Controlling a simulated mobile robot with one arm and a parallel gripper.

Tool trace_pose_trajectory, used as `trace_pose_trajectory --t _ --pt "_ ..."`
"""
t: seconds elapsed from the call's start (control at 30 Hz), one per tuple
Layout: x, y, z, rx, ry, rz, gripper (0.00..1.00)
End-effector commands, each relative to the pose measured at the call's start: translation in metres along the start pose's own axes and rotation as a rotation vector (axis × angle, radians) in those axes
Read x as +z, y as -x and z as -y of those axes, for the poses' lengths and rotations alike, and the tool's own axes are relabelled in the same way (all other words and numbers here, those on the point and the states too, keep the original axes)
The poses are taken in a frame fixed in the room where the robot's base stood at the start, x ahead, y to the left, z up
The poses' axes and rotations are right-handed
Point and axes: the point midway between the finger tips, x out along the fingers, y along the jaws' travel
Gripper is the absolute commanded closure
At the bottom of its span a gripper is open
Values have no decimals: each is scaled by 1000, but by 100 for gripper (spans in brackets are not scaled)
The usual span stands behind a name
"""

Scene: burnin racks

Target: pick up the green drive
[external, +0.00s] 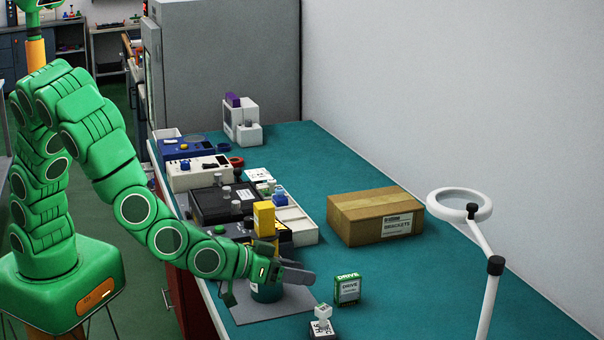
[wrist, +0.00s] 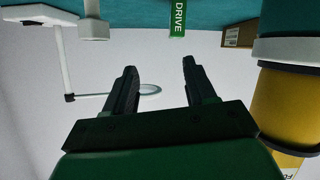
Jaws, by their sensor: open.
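The green drive (external: 347,289) is a small upright box with a green "DRIVE" label, standing on the teal bench near the front. In the wrist view its green label (wrist: 178,20) shows at the top edge, beyond the fingertips and roughly in line with the gap between them. My gripper (external: 300,275) is low over the bench, left of the drive and apart from it. In the wrist view my gripper (wrist: 160,63) has its two dark fingers spread, with nothing between them.
A small white-topped item (external: 322,318) stands just in front of the drive. A dark green cylinder (external: 265,292) is beside my gripper on a grey mat (external: 275,308). A cardboard box (external: 355,220) lies behind, and a white magnifier lamp (external: 490,290) stands right. Bench between drive and lamp is clear.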

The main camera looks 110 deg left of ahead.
Motion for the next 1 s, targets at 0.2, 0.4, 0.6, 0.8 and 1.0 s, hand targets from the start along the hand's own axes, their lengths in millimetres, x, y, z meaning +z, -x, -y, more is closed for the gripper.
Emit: trace_pose_trajectory --t 0.2,0.4,0.6,0.8,1.0 --pt "0 -4 22 -15 -188 11 45" --pt "0 -16 25 -18 -209 13 45" --pt "3 -40 27 -20 -209 17 45" --pt "1 -62 26 -17 -207 15 45" --pt "1 -72 26 -16 -206 14 45"
